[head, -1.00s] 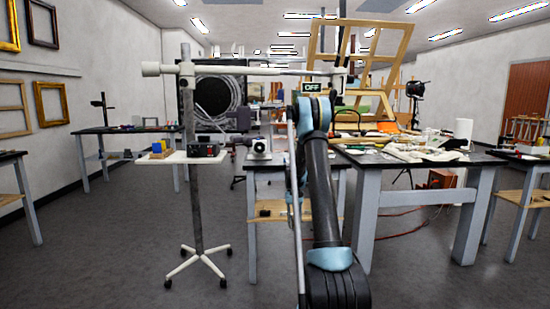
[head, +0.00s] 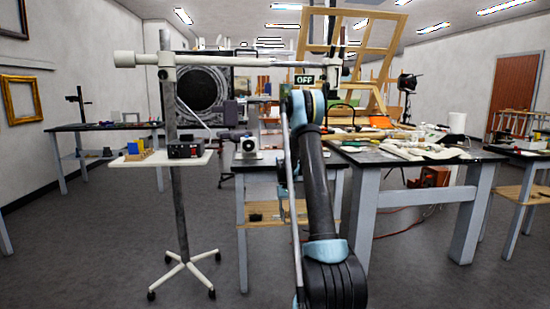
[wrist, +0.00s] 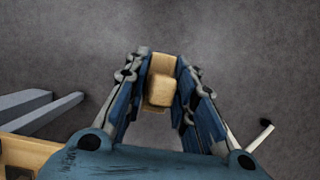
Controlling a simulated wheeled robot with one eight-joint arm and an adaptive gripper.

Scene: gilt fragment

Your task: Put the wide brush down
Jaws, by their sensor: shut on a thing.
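In the wrist view my gripper (wrist: 158,95) is shut on a pale wooden, block-shaped thing, which I take to be the wide brush (wrist: 160,90). The brush sits between the two blue fingers, above the grey floor. Its far end and bristles cannot be made out. In the head view my arm reaches forward, and my gripper and the brush cannot be made out there.
A dark-topped table (head: 400,157) with tools and pale cloths stands ahead right. A narrower table (head: 262,163) stands ahead. A wheeled stand (head: 178,215) with a white tray (head: 135,161) is at left. Open floor (head: 90,250) lies at front left.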

